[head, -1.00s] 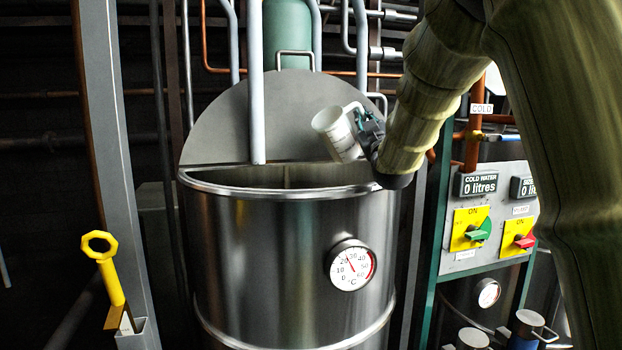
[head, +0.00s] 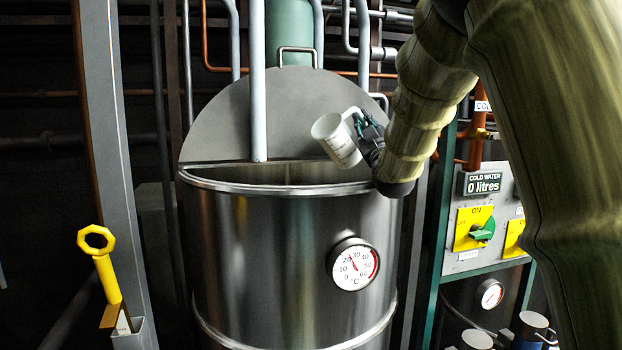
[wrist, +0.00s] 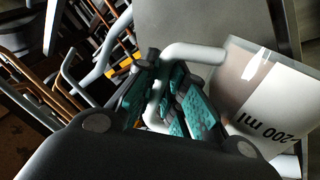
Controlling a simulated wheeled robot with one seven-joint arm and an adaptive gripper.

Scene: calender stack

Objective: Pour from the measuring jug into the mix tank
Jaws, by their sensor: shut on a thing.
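The white measuring jug (head: 336,139) is tilted to the left above the open front half of the steel mix tank (head: 285,240). My gripper (head: 368,130) is shut on the jug's handle, at the jug's right side. In the wrist view the teal finger pads (wrist: 170,100) close around the white handle, and the jug (wrist: 265,105) shows the marking "200 ml". The jug's mouth faces up and left. I cannot see the jug's contents or any stream from it. The tank's inside is mostly hidden behind its front rim.
A panel with a cold water display (head: 482,183) and valve switches stands at the right. A yellow wrench-like tool (head: 105,265) stands at the left by a grey post (head: 115,150).

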